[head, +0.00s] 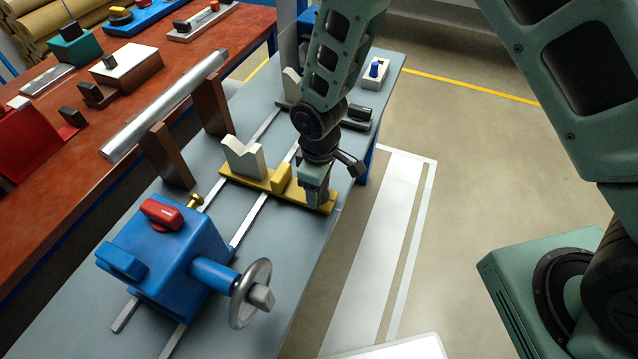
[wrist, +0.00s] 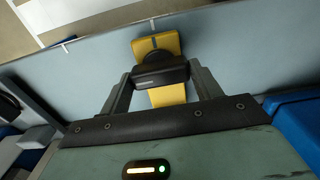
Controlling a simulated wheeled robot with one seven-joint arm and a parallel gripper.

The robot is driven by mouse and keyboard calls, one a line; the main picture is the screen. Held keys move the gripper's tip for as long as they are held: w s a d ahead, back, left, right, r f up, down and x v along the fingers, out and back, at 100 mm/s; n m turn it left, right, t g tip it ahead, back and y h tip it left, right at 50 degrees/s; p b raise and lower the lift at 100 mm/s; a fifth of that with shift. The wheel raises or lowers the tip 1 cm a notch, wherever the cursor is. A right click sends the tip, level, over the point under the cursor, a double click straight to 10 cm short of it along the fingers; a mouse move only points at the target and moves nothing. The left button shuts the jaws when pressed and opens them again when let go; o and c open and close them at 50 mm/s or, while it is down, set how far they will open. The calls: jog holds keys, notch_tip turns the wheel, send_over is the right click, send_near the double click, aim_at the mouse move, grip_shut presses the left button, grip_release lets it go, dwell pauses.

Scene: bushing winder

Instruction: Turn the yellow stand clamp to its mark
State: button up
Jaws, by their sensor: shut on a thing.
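The yellow stand (head: 258,184) lies across two rails on the grey bench, with a cream V-block (head: 243,158) upright on it. My gripper (head: 316,203) points down over the stand's right end and hides the clamp in the head view. In the wrist view the clamp shows as a black knob (wrist: 160,76) on the yellow stand (wrist: 166,97). My gripper (wrist: 160,70) has one finger on each side of the knob and is shut on it. A thin dark line shows on the yellow face beyond the knob; I cannot tell whether it is the mark.
A blue box (head: 165,250) with a red knob and a handwheel (head: 250,293) stands at the near end of the rails. A second stand with a black clamp (head: 358,113) is behind my gripper. A metal rod (head: 165,105) rests on brown supports to the left.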

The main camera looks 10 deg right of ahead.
jog(key=o, duration=1)
notch_tip(320, 180, up, 18)
jog(key=shift+f+b, duration=0.25)
jog(key=shift+b, duration=0.45)
jog(key=s+d+r+m, duration=0.1)
jog(key=s+d+r, duration=0.1)
jog(key=s, duration=0.4)
jog(key=s+d+r+m, duration=0.1)
jog(key=s, duration=0.6)
jog(key=s+d+r+m, duration=0.1)
jog(key=s+d+r, duration=0.1)
jog(key=s, duration=0.5)
jog(key=shift+d+r+m+y, duration=0.3)
jog(key=shift+d+r+m, duration=0.05)
jog(key=shift+m, duration=0.05)
